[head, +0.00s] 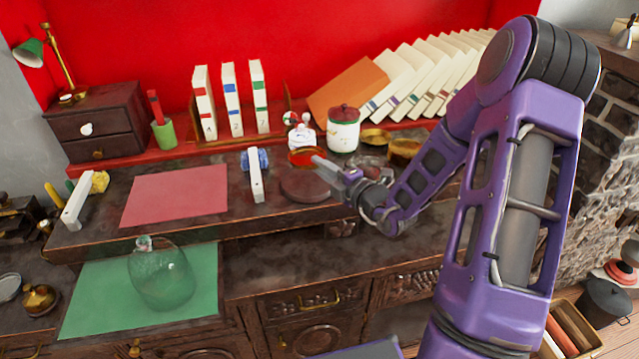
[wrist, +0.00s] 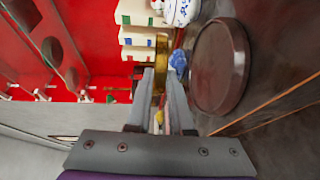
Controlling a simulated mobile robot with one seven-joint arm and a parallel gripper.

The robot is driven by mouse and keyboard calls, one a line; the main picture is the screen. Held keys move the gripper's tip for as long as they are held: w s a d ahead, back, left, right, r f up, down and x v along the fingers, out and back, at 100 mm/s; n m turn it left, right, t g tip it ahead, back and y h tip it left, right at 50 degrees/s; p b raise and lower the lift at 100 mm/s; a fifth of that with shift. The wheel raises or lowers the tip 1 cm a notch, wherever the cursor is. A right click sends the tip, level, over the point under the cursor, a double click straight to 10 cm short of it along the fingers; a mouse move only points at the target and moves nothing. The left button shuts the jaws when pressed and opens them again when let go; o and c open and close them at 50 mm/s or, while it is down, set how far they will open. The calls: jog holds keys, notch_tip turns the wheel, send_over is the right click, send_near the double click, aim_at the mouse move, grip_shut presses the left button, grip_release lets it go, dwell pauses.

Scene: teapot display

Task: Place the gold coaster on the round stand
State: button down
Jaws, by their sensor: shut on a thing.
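My gripper (head: 322,163) is shut on the gold coaster (head: 304,157), which shows in the head view as a thin disc with a gold rim and a reddish face. In the wrist view the coaster (wrist: 161,64) is seen edge-on between the fingertips (wrist: 160,88). The round stand (head: 306,186) is a dark brown disc on the raised wooden desk top. In the head view the coaster appears just above and behind the stand, apart from it. In the wrist view the stand (wrist: 219,66) lies to the right of the coaster, its top bare.
A white upright block (head: 256,176) stands left of the stand. A red mat (head: 177,195) lies farther left, clear.

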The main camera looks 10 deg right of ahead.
aim_at(321, 192)
jog(key=shift+f+b, duration=0.45)
jog(key=shift+f, duration=1.45)
jog(key=shift+f, duration=0.5)
jog(key=shift+f, duration=0.1)
jog(key=c, duration=1.1)
grip_release()
